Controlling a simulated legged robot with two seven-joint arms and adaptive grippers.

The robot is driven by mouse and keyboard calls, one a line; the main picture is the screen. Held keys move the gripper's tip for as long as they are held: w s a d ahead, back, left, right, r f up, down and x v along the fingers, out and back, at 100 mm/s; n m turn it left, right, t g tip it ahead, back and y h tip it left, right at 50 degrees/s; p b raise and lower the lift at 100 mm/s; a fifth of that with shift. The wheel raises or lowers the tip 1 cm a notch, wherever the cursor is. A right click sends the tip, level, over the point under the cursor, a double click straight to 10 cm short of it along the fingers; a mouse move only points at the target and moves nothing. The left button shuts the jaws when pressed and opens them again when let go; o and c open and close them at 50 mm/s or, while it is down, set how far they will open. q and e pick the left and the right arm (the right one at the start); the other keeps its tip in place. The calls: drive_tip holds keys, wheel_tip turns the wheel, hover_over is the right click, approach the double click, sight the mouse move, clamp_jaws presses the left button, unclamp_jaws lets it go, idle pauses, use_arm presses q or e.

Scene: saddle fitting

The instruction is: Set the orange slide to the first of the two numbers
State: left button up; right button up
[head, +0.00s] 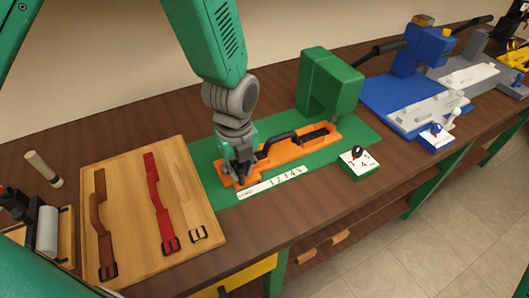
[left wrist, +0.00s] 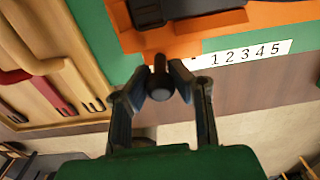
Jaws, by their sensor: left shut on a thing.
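The orange slide (head: 285,149) lies on a green base plate (head: 351,134), with a long black handle along its top. A white strip marked 1 to 5 (head: 270,184) runs along its front; it also shows in the left wrist view (left wrist: 246,53). My left gripper (head: 240,177) is over the left end of the slide. In the left wrist view its fingers (left wrist: 160,82) are shut on a black knob (left wrist: 160,88) at the orange part's front edge, left of the 1. The fingers hide part of the knob. My right gripper is not in view.
A green press head (head: 330,80) stands behind the slide. A small white-topped dial box (head: 358,162) with numbers sits to its right. A wooden board with straps (head: 130,200) is at left. Blue equipment (head: 400,95) stands at back right.

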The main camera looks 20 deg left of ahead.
use_arm(q)
drive_tip(key=shift+w+d+p, duration=1.05)
drive_tip(key=shift+w, duration=0.15)
drive_tip(key=shift+s+a+p, duration=0.15)
drive_tip(key=shift+s+p, duration=0.05)
drive_tip(key=shift+p, duration=0.1)
idle(0.5)
drive_tip(key=o, duration=0.9)
wheel_tip(320, 180, up, 6)
drive_tip(key=p, duration=0.5)
